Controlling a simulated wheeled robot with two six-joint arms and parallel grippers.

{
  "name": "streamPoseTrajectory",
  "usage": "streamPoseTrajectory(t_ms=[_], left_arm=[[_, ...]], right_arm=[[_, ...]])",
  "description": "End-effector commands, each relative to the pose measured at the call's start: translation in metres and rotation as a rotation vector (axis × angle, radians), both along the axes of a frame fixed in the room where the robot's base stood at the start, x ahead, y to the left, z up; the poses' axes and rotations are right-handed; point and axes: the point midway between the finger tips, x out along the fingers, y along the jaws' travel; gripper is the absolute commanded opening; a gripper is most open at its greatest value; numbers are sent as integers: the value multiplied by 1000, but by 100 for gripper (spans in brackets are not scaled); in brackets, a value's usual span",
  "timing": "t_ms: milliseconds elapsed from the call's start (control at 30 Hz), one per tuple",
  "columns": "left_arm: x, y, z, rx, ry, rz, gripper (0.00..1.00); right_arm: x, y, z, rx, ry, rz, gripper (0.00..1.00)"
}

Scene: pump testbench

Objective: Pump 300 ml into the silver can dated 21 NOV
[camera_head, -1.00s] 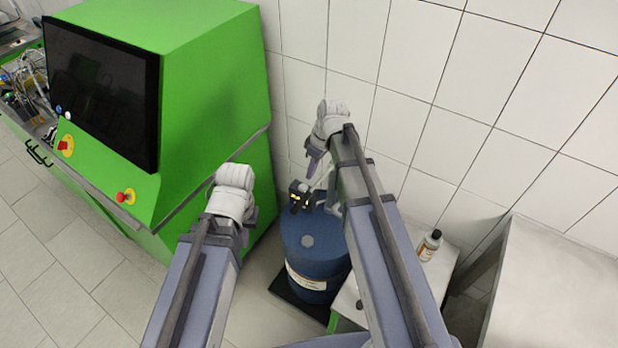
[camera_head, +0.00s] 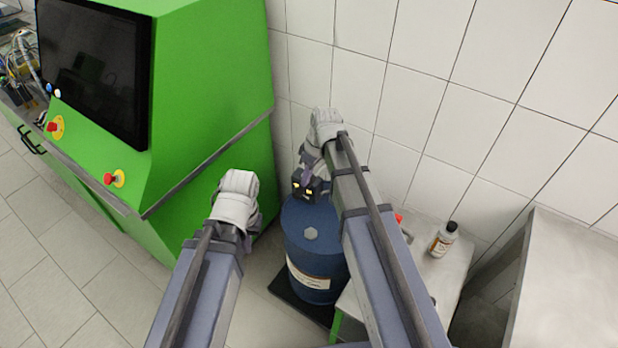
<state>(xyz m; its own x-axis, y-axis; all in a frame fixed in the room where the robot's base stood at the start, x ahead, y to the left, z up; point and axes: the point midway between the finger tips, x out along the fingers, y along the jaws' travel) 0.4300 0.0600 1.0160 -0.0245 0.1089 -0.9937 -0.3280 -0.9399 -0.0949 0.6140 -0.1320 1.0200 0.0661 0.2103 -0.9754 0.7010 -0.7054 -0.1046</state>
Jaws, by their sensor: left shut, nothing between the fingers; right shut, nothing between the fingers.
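No silver can with a readable date is in view. A blue drum (camera_head: 314,265) with a white label stands upright beside the green cabinet. My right gripper (camera_head: 310,187), dark with small yellow marks, is shut and empty above the drum's rear part. My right arm hides part of the drum's right side. My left arm's white wrist (camera_head: 237,200) is in front of the cabinet; the gripper beyond it is hidden.
The green cabinet (camera_head: 205,85) has a dark screen (camera_head: 95,70) and red buttons (camera_head: 110,179). A small table (camera_head: 440,275) holds a dark-capped bottle (camera_head: 443,240) and a partly hidden red item (camera_head: 398,218). A metal bench (camera_head: 575,285) is at right; tiled floor is clear at left.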

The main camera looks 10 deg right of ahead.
Motion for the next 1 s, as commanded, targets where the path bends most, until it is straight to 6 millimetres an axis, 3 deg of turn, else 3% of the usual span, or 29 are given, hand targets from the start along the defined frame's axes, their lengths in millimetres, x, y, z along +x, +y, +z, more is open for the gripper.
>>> streamPoseTrajectory(t_ms=[567,767,1000], left_arm=[[0,0,-12,0,0,1,0],[0,0,-38,0,0,2,0],[0,0,-84,0,0,2,0]], right_arm=[[-1,2,-13,-12,-11,0,0],[-7,6,-39,-72,-71,1,0],[-10,9,-82,-185,-182,3,0]])
